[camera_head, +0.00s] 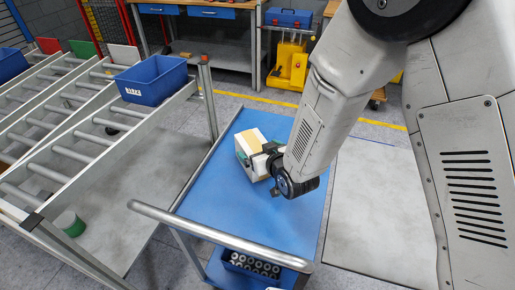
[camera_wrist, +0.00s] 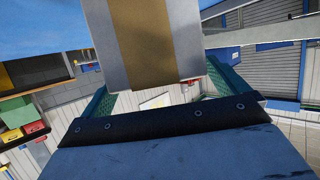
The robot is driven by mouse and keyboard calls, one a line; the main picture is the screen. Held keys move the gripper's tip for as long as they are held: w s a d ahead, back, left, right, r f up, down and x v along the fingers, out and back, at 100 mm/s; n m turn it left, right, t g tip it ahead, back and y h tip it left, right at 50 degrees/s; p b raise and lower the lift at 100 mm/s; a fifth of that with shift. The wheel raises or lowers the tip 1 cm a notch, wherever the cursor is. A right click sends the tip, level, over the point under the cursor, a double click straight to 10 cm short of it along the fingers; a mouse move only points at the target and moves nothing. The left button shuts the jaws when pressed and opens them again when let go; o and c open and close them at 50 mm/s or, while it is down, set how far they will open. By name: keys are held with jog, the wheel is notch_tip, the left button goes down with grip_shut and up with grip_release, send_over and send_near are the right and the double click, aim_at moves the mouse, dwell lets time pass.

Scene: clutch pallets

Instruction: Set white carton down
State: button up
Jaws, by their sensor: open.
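The white carton (camera_head: 248,139), with a tan tape band, is at the upper middle of the blue cart top (camera_head: 215,198). It looks to rest on that surface, though its underside is hidden. My gripper (camera_head: 254,159) is at the carton, with a green finger showing against its near side. In the wrist view, the carton (camera_wrist: 191,35) stands directly ahead between the green fingers of my gripper (camera_wrist: 163,75). The jaws are open. Any small gap between fingers and carton is hard to make out.
A dark bin of round metal parts (camera_head: 252,264) sits below the cart top at the front. The cart's grey handle rail (camera_head: 215,233) crosses in front. A roller rack with a blue bin (camera_head: 151,79) stands left. The near part of the cart top is clear.

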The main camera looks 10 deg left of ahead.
jog(key=v, duration=0.9)
jog(key=shift+s+d+r, duration=0.2)
jog(key=shift+s, duration=0.1)
jog(key=d+r+m+g+h, duration=0.25)
jog(key=d+r, duration=0.35)
jog(key=d, duration=0.3)
jog(key=d+r+m+g+h, duration=0.1)
jog(key=d+r+h, duration=0.2)
jog(key=d+r, duration=0.35)
jog(key=s+d+r+m+g+h, duration=0.1)
jog(key=s+d+r+m+g, duration=0.1)
jog(key=s+d, duration=0.6)
jog(key=s+d+r+m+g+h, duration=0.1)
jog(key=s+d+r+g, duration=0.3)
jog(key=s, duration=0.9)
jog(key=d+r+m, duration=0.1)
jog(key=d+r, duration=0.2)
jog(key=d, duration=0.1)
jog(key=shift+s+h, duration=0.35)
